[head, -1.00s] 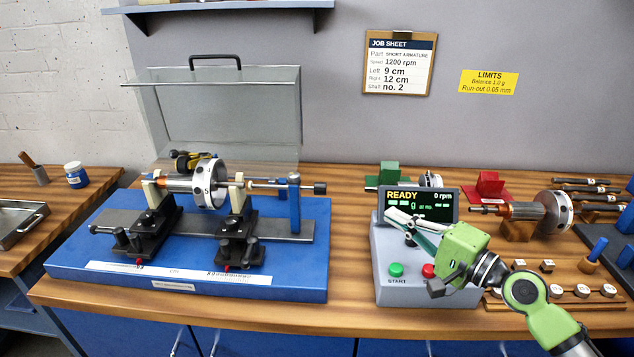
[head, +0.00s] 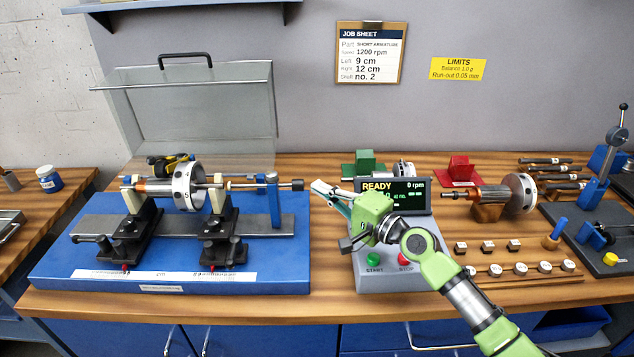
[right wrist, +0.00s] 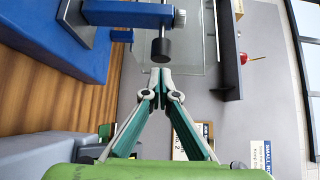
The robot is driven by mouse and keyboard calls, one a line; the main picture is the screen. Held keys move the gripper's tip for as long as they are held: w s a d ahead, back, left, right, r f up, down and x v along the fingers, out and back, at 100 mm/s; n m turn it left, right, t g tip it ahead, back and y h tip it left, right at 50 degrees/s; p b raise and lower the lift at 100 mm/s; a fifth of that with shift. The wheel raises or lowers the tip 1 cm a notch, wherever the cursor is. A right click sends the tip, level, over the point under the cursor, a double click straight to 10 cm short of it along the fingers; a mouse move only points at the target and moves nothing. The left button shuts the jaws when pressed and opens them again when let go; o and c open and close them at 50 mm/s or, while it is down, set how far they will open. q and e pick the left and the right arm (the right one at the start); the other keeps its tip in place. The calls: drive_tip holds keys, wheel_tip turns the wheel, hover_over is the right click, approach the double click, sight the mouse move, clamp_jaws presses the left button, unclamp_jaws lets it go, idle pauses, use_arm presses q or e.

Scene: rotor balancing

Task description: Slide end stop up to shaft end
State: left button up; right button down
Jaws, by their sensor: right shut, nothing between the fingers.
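The end stop (head: 273,203) is a blue post at the right end of the blue balancing machine, with a thin rod ending in a black knob (head: 297,185). In the right wrist view the knob (right wrist: 161,50) hangs just ahead of my fingertips, with the blue post (right wrist: 125,14) to its left. The rotor (head: 187,187), with a silver disc and copper winding, lies across two black supports; its shaft points at the end stop. My right gripper (head: 316,187) is shut and empty, close to the right of the knob, apparently apart from it. My left gripper is out of view.
The control box with its READY display (head: 393,194) stands under my right arm. A clear cover (head: 190,110) is raised behind the machine. A second rotor (head: 500,194) and several small weights lie right. A job sheet (head: 370,52) hangs on the wall.

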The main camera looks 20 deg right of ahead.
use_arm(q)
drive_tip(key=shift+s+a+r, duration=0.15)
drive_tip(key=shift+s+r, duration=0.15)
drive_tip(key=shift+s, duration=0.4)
use_arm(e)
drive_tip(key=shift+w+a, duration=0.15)
drive_tip(key=shift+a, duration=0.45)
use_arm(q)
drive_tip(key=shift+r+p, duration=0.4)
drive_tip(key=shift+p, duration=0.15)
use_arm(e)
drive_tip(key=shift+w+a, duration=0.2)
drive_tip(key=shift+a, duration=0.65)
